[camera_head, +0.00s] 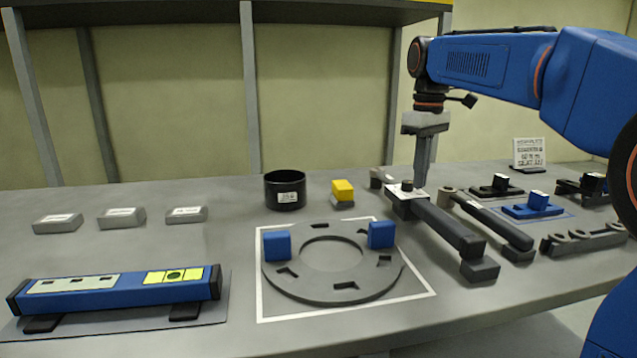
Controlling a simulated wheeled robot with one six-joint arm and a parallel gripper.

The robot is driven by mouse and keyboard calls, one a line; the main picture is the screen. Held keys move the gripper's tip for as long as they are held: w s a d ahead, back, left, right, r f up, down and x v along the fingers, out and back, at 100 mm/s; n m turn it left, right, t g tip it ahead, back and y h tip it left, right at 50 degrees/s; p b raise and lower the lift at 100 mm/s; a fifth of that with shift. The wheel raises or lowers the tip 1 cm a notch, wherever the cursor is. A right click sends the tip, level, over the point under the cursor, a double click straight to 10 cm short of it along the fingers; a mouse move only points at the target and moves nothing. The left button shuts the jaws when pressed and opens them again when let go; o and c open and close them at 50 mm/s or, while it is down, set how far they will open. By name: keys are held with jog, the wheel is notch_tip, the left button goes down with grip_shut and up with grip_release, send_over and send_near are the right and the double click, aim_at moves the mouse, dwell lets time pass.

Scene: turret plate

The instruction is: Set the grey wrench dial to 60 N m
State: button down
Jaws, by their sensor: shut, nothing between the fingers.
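A dark grey wrench (437,221) lies on the bench right of centre, its handle end toward the front. At its far end is a light plate with markings (396,191) and a small dark round knob (407,185), which looks like the dial. The markings are too small to read. My gripper (421,184) points straight down beside the knob, just to its right in the picture. Its fingers are shut and empty. I cannot tell whether the fingertips touch the knob or wrench.
A second dark wrench (492,221) lies close on the right. A grey ring plate (335,293) with blue blocks (381,235) sits front centre. A black cup (285,190) and yellow block (343,190) stand behind it. A sign (529,153) and dark fixtures (497,187) are at right.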

jog(key=shift+s+a, duration=0.35)
jog(key=shift+a, duration=0.1)
dwell(0.5)
jog(key=shift+s, duration=0.1)
jog(key=shift+s+d+r, duration=0.1)
jog(key=shift+s, duration=0.2)
jog(key=shift+r, duration=2.9)
jog(key=shift+w+d+f, duration=0.1)
jog(key=shift+w+f, duration=0.1)
jog(key=shift+f, duration=0.8)
jog(key=shift+w+d+f, duration=0.1)
jog(key=shift+w+f, duration=0.05)
jog(key=shift+f, duration=0.85)
jog(key=shift+w+d+f, duration=0.1)
jog(key=shift+w+f, duration=0.1)
jog(key=shift+f, duration=0.8)
jog(key=shift+w+a, duration=0.1)
jog(key=shift+a, duration=0.05)
